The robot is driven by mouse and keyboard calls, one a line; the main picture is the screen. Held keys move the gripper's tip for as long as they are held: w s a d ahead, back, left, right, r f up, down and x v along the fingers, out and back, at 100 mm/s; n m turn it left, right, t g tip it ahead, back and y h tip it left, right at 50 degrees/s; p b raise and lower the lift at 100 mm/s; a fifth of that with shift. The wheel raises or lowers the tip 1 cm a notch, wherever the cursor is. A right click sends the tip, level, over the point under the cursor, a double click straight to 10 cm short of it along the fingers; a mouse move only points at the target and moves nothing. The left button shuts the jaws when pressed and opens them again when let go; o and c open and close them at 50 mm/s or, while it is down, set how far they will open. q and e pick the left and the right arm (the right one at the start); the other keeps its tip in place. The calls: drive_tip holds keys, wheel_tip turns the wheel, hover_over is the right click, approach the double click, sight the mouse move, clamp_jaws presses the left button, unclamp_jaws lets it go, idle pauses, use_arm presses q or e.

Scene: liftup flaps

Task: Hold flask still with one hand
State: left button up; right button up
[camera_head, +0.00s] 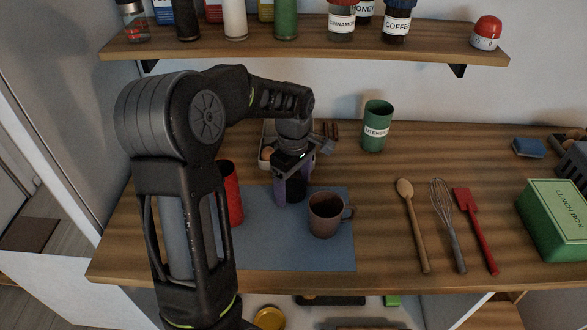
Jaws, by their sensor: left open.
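A red upright cylinder (232,195), which may be the flask, stands at the left part of the blue mat (285,255). My left arm partly hides its left side. My left gripper (291,196) points down over the back of the mat, to the right of the red cylinder and apart from it. Its jaws are open. A dark shape shows between the purple-tinted fingers, and I cannot tell whether it is an object or part of the gripper. A brown mug (325,216) stands just right of the gripper, handle to the right. My right gripper is not in view.
A green utensil cup (377,127) stands at the back. A wooden spoon (413,225), a whisk (447,225) and a red spatula (475,230) lie on the right. A green lunch box (556,218) is at far right. A shelf (420,42) with jars hangs above.

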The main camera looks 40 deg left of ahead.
sight(293, 188)
use_arm(q)
wheel_tip(293, 188, up, 12)
drive_tip(key=shift+b, duration=0.4)
drive_tip(key=shift+f, duration=0.15)
idle(0.7)
